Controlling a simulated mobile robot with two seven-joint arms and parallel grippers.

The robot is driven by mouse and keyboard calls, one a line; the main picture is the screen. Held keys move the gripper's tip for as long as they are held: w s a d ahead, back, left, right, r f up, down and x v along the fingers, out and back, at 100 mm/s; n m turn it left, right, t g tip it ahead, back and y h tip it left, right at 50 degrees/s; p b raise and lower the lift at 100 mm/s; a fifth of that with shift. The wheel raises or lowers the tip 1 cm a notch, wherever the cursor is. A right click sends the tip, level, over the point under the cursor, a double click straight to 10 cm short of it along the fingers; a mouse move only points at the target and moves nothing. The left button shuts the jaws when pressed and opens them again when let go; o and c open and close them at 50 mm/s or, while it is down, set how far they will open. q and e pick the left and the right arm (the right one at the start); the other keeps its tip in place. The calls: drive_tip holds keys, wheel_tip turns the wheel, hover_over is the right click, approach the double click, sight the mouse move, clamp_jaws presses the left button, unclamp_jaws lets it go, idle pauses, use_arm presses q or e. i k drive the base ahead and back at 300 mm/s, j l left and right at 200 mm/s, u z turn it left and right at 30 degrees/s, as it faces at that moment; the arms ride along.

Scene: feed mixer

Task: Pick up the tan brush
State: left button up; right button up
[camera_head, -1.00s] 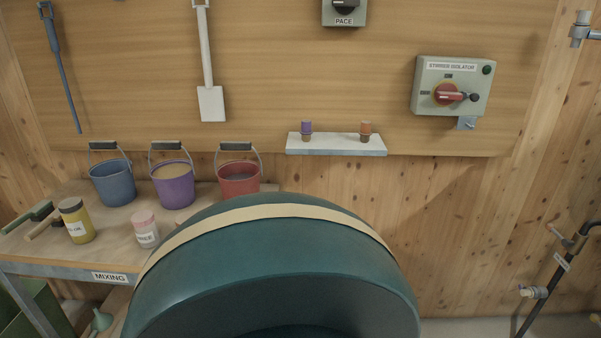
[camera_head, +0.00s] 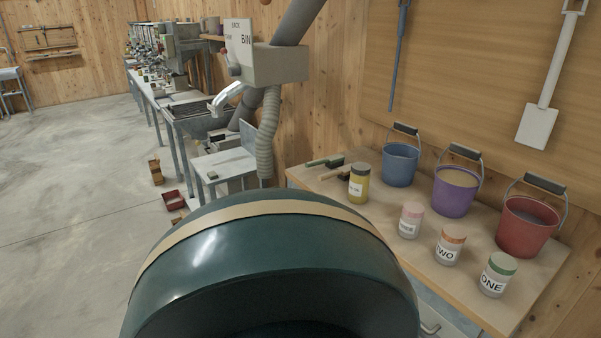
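The tan brush (camera_head: 329,174) lies on the left end of the wooden bench, left of the yellow jar. Its handle is tan and its head is dark. A similar brush with a green handle (camera_head: 317,162) lies just behind it. The two are close together, and I cannot tell if they touch. Neither of my grippers is in view.
The bench (camera_head: 471,285) also holds the yellow jar (camera_head: 359,184), several labelled jars, and blue (camera_head: 399,165), purple (camera_head: 454,193) and red (camera_head: 526,226) buckets. A machine with a hose (camera_head: 268,135) stands behind its left end. Open floor (camera_head: 70,200) lies left.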

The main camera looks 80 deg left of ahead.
sight(343, 173)
drive_tip(key=u, duration=2.35)
drive_tip(key=z, duration=3.25)
drive_tip(key=u, duration=3.25)
